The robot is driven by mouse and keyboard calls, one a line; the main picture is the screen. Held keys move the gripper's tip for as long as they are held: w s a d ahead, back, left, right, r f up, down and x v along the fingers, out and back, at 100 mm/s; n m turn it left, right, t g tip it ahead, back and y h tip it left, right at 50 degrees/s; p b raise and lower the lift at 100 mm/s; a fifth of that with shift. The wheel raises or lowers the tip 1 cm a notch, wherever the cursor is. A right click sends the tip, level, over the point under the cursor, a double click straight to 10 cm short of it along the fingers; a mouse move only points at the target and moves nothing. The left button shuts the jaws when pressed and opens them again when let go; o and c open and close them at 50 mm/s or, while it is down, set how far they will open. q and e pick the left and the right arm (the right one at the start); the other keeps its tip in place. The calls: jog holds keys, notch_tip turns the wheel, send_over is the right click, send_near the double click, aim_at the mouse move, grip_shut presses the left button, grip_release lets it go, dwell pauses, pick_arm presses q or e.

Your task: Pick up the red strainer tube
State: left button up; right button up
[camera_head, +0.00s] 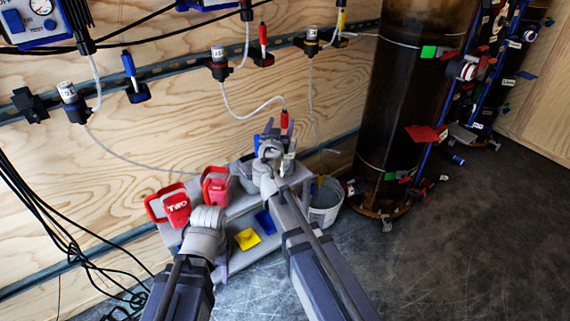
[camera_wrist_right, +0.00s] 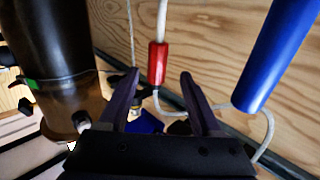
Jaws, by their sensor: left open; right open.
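A red tube (camera_head: 284,121) on a thin white hose stands upright near the wooden wall in the head view. My right gripper (camera_head: 275,138) is just below and beside it. In the right wrist view the red tube (camera_wrist_right: 158,62) appears between and slightly beyond the open fingertips of my right gripper (camera_wrist_right: 157,82), apart from both. Another red tube (camera_head: 263,38) sits in a black holder on the wall rail. My left gripper (camera_head: 208,220) is low beside the red containers, its fingers mostly hidden by its wrist.
Red containers (camera_head: 172,207) stand on a grey bench with a yellow piece (camera_head: 247,238) and a blue piece (camera_head: 264,222). A bucket (camera_head: 325,202) and dark column (camera_head: 400,120) are to the right. A blue tube (camera_wrist_right: 272,55) is close in the wrist view.

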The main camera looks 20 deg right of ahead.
jog(key=shift+x, duration=3.6)
jog(key=shift+s+d, duration=0.1)
jog(key=shift+d, duration=0.1)
jog(key=shift+c, duration=0.2)
grip_shut()
